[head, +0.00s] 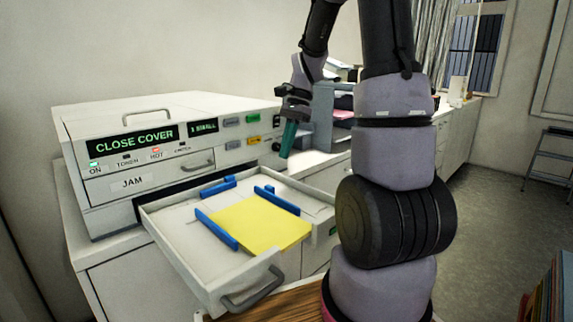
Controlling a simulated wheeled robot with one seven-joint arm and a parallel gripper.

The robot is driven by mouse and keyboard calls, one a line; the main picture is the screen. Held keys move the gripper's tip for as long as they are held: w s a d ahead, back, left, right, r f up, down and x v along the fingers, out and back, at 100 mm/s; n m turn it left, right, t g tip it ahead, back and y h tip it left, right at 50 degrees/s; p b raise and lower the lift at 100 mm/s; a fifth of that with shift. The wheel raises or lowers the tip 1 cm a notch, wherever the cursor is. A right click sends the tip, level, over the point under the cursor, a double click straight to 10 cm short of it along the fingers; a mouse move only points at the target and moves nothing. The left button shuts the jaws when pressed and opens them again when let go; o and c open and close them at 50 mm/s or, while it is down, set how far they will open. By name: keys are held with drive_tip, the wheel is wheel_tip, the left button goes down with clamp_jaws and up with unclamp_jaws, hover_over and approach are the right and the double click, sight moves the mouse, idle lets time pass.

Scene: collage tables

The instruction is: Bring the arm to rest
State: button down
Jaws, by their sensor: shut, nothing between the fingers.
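My arm rises on the right side of the head view and bends over to the gripper. Whether the fingers touch anything behind them is hard to tell, but they look clear of the drawer.
The white machine (72,126) reads "CLOSE COVER" on its display. Its drawer (172,228) is pulled out, holding yellow paper (262,224) between blue guides (216,230). A grey device (322,118) stands behind the gripper. Open floor (490,215) lies right; a step stool (549,160) stands there.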

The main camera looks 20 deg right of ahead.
drive_tip(key=s+a+r+n+t+h, duration=0.2)
drive_tip(key=s+r+n+t, duration=0.7)
drive_tip(key=s+r, duration=0.5)
drive_tip(key=shift+s+a+r, duration=0.4)
drive_tip(key=shift+a+r, duration=0.05)
drive_tip(key=shift+r, duration=0.5)
